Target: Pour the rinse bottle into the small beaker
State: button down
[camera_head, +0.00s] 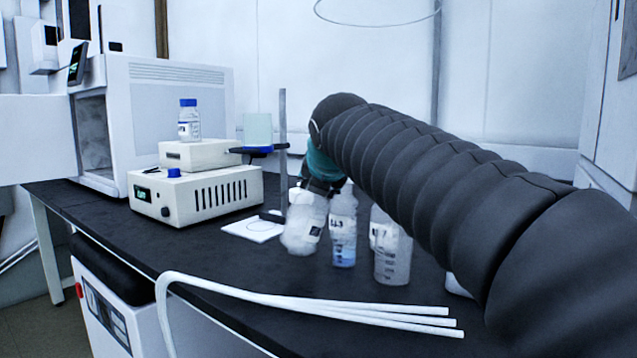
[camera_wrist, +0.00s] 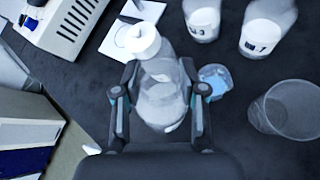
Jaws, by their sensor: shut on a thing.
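My gripper (camera_wrist: 162,100) is shut on a translucent white bottle with a dark label, taken as the rinse bottle (camera_head: 303,222). It is held tilted above the black bench. In the wrist view the bottle (camera_wrist: 163,103) lies between the fingers, its white round end toward the upper left. The small beaker (camera_wrist: 213,80), with pale blue liquid inside, stands just right of the right finger, apart from the bottle's white end. In the head view the small beaker (camera_head: 344,254) stands right of the held bottle. I cannot make out any liquid leaving the bottle.
Two labelled bottles (camera_wrist: 200,18) (camera_wrist: 266,28) stand behind the small beaker. A larger clear beaker (camera_wrist: 288,108) stands right of it. A white card (camera_head: 255,228), a stand rod (camera_head: 283,150) and a beige instrument (camera_head: 200,193) are left. White tubes (camera_head: 380,314) cross the front.

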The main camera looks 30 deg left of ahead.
jog(key=shift+w+d+r, duration=0.1)
jog(key=shift+w+d+p, duration=0.15)
jog(key=shift+p, duration=0.35)
jog(key=shift+w+m+g, duration=0.15)
jog(key=shift+m+g, duration=0.15)
jog(key=shift+w+d+p, duration=0.1)
jog(key=shift+d+p, duration=0.05)
jog(key=shift+p, duration=0.25)
jog(key=shift+f, duration=0.2)
jog(key=shift+f+m+g+y+p, duration=0.1)
jog(key=shift+m+g+y+p, duration=0.2)
jog(key=shift+g+p, duration=0.1)
jog(key=shift+w+f+m+g, duration=0.1)
jog(key=shift+f+m+g, duration=0.15)
jog(key=shift+m+g, duration=0.05)
dwell(0.4)
